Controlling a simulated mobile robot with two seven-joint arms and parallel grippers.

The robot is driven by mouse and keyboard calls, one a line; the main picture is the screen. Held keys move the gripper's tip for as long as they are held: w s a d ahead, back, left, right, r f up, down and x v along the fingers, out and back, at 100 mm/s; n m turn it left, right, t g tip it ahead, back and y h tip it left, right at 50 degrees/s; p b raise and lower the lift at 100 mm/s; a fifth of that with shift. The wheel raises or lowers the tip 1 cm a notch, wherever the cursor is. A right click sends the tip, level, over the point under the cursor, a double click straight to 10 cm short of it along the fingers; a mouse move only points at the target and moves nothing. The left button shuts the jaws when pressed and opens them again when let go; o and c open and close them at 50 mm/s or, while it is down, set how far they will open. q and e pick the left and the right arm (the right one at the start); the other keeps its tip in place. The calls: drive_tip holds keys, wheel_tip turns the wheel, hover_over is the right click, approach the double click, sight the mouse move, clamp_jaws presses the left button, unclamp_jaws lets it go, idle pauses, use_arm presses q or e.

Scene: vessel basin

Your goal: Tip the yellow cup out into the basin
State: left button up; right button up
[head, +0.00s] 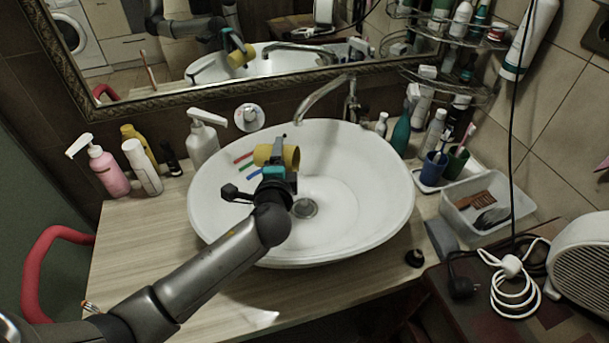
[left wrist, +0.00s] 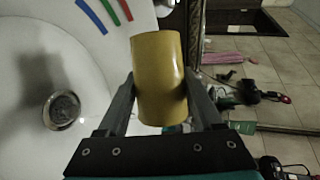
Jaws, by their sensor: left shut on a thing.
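The yellow cup (head: 291,156) is held on its side above the left part of the white basin (head: 375,205). My left gripper (head: 278,152) is shut on it. In the left wrist view the cup (left wrist: 158,65) sits between the two fingers of the gripper (left wrist: 162,95). I cannot tell whether anything is inside the cup. Red, green and blue strips (head: 245,164) lie on the basin's left inner wall, apart from the cup. They also show in the left wrist view (left wrist: 107,14). My right gripper is not in view.
The faucet (head: 325,95) reaches over the basin's back. A white pump bottle (head: 203,140) stands behind its left rim, with more bottles further left. The drain (head: 305,208) is clear. A clear tray (head: 488,205) and a blue cup (head: 432,169) stand to the right.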

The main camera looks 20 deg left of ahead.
use_arm(q)
drive_tip(key=shift+d+r+m+y, duration=0.35)
drive_tip(key=shift+m+y, duration=0.15)
drive_tip(key=shift+m, duration=0.3)
idle(0.5)
drive_tip(key=shift+d+r+m+t+p, duration=0.3)
drive_tip(key=shift+m+t+p, duration=0.1)
drive_tip(key=shift+m, duration=0.3)
drive_tip(key=shift+a+f+n, duration=0.25)
drive_tip(key=shift+a+n, duration=0.15)
drive_tip(key=shift+n, duration=0.2)
drive_tip(key=shift+a+f+n+g+h+b, duration=0.4)
drive_tip(key=shift+f+n+h+b, duration=0.15)
drive_tip(key=shift+n, duration=0.55)
